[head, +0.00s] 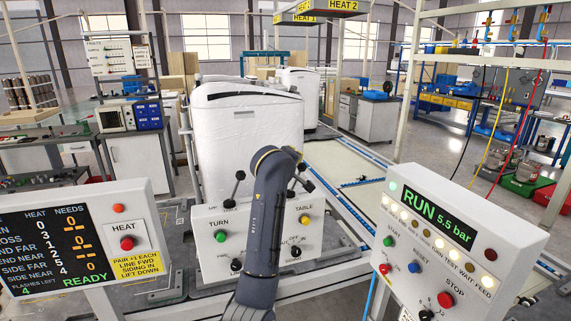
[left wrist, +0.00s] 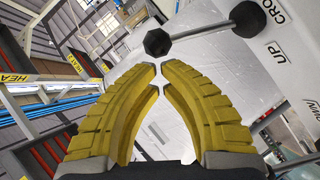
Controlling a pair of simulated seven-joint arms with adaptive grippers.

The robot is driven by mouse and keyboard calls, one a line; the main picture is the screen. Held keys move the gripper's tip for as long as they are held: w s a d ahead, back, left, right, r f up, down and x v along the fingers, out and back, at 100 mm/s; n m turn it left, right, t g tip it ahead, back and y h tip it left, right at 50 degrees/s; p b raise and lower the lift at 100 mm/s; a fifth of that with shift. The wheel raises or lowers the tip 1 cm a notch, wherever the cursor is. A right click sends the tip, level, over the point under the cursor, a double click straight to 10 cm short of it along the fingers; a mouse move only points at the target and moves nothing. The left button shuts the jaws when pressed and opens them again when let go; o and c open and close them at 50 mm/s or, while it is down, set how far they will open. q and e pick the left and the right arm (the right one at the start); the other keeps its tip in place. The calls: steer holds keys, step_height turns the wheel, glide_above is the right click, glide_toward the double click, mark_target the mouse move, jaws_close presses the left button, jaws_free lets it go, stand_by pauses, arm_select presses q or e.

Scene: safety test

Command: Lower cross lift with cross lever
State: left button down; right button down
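A white control panel (head: 208,230) with the labels TURN and TABLE stands ahead, with several black-knobbed levers. One upright lever (head: 239,176) is at its upper left, another (head: 303,167) at its upper right. My left arm reaches up over the panel's middle and hides part of it; its gripper is hidden there. In the left wrist view my left gripper (left wrist: 159,68) has its yellow fingertips nearly together, with nothing between them. Just beyond the tips is the black knob (left wrist: 158,42) of a lever beside CROSS and UP labels. My right gripper is out of view.
A white wrapped unit (head: 250,130) stands behind the panel. A display box (head: 75,245) at left reads READY and "LIFT DOWN". A control box (head: 460,245) at right reads RUN 5.5 bar and has several buttons. Blue-edged conveyor rails (head: 345,215) run behind.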

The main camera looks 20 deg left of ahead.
arm_select(q)
steer(key=shift+w+d, duration=0.15)
steer(key=shift+d, duration=0.05)
stand_by(0.5)
steer(key=v, duration=0.7)
steer(key=shift+r, duration=0.2)
stand_by(0.4)
